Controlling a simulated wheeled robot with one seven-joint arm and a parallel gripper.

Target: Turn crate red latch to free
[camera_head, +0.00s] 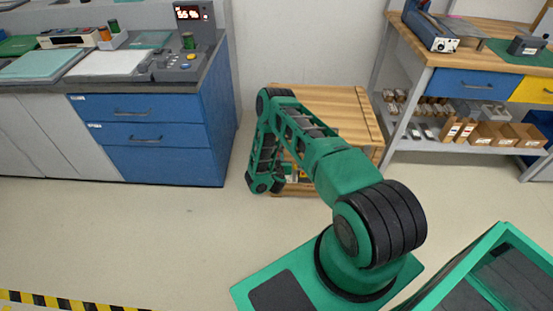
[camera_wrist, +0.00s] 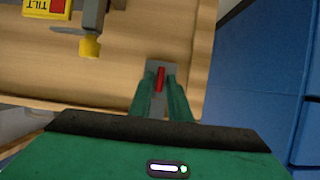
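The wooden crate (camera_head: 322,102) stands on the floor against the wall in the head view, partly hidden by my arm. Its wooden face (camera_wrist: 120,75) fills much of the wrist view. The red latch (camera_wrist: 160,78) is a small upright red bar on a grey plate (camera_wrist: 158,65) fixed to that face. My gripper (camera_wrist: 161,82) is at the plate, with its green fingers close together on either side of the red latch; they look shut on it. My gripper's tips are hidden in the head view.
A yellow-tipped part (camera_wrist: 89,47) and a yellow label reading TILT (camera_wrist: 40,7) are left of my gripper. A blue drawer cabinet (camera_head: 150,140) stands left of the crate, a shelved workbench (camera_head: 465,135) right. Floor in front is clear.

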